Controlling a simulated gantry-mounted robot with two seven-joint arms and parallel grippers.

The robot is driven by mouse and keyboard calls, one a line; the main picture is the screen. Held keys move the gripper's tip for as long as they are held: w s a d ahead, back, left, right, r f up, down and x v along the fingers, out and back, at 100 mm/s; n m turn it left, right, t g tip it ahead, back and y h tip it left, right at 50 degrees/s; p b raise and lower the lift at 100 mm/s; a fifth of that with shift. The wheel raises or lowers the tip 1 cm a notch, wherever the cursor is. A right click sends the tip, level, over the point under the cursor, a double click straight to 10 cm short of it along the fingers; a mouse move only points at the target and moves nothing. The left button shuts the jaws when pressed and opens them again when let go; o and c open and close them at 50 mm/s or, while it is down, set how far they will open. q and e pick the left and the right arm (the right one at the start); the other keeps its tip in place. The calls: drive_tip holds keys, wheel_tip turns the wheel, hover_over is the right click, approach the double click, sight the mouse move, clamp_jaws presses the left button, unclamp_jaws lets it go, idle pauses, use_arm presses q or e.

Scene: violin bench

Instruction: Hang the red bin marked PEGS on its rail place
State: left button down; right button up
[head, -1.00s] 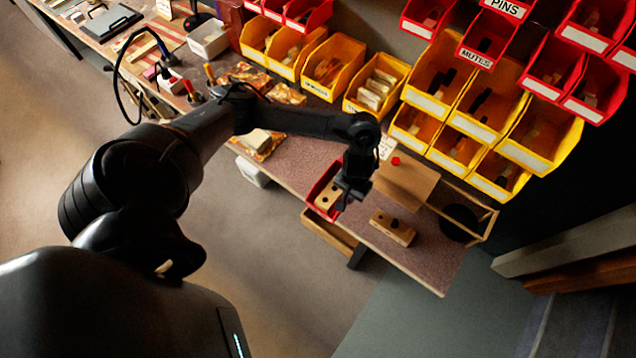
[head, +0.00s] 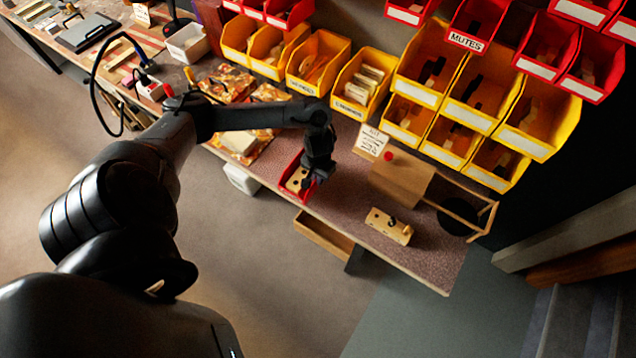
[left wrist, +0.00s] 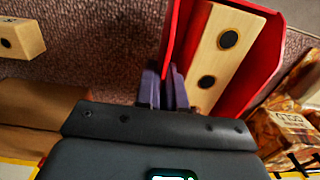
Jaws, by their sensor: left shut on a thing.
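A small red bin (head: 290,178) is at the front edge of the bench, left of the wooden box. My left gripper (head: 312,178) is shut on one side wall of it. In the left wrist view the fingers (left wrist: 168,88) pinch the red wall (left wrist: 178,40). A pale wooden block with dark round spots (left wrist: 218,58) lies inside the bin. I see no readable PEGS mark on it. I cannot tell whether the bin rests on the bench or is just above it. My right gripper is not in view.
Red bins, one marked MUTES (head: 467,42), hang over yellow bins (head: 412,95) at the upper right. A wooden block (head: 388,226), a wooden box with a red knob (head: 402,180) and a sign (head: 371,141) are on the bench right of the bin. Patterned packets (head: 228,84) lie left.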

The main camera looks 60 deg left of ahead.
use_arm(q)
drive_tip(key=shift+f+b, duration=0.45)
drive_tip(key=shift+f, duration=1.35)
drive_tip(key=c, duration=1.2)
unclamp_jaws()
drive_tip(key=shift+f, duration=0.15)
drive_tip(key=shift+c, duration=0.2)
